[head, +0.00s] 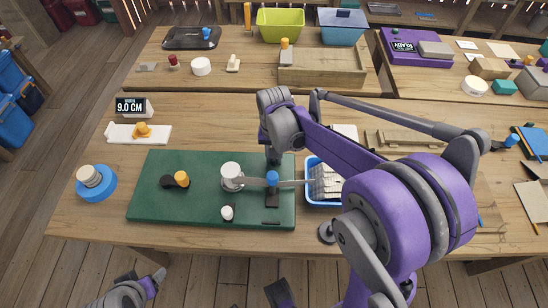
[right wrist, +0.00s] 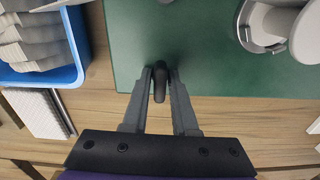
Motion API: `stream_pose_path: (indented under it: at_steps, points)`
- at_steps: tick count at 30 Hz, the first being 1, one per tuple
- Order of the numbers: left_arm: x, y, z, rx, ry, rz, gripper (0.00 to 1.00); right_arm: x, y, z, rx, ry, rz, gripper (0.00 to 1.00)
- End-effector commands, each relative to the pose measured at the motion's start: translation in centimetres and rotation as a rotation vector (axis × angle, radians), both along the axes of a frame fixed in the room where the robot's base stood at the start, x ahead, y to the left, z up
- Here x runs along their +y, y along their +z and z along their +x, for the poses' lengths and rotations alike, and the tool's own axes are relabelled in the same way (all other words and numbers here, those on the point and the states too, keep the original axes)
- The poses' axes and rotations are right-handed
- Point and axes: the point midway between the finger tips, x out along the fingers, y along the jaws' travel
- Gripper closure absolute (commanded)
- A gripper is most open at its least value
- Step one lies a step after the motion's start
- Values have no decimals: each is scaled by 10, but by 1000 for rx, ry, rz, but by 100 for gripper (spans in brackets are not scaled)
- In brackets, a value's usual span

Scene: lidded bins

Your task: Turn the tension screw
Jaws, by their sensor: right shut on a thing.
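A green board (head: 200,213) lies on the near table and carries several fittings. My right gripper (head: 272,156) reaches down at the board's back edge. In the right wrist view, my right gripper (right wrist: 160,75) has its fingertips on both sides of a small dark handle (right wrist: 160,92) at the board's edge. I take this handle to be the tension screw; the gripper is shut on it. In the head view the arm and fingers mostly hide it. A white roller (head: 231,171) and a blue knob (head: 272,177) stand nearby. Parts of my left arm show at the bottom left; its jaws are unclear.
A blue bin (head: 310,193) with grey pieces stands right of the board. A blue disc (head: 96,184) with a cream knob lies left of it. A 9.0 CM display (head: 133,107) stands behind. The back table holds a wooden box (head: 322,68) and a green bin (head: 281,25).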

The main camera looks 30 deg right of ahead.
Motion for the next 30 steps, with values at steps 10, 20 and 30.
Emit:
stream_pose_path:
  at_steps: [10, 20, 30]
  points:
    - [0, 0, 0, 0, 0, 0, 29, 0, 0, 0, 0, 3, 0, 60]
    - [0, 17, 3, -6, 0, 0, 29, 0, 22, 0, -1, 3, 0, 60]
    - [0, 38, 8, -16, 0, 0, 29, 0, 51, 1, -1, 4, 0, 60]
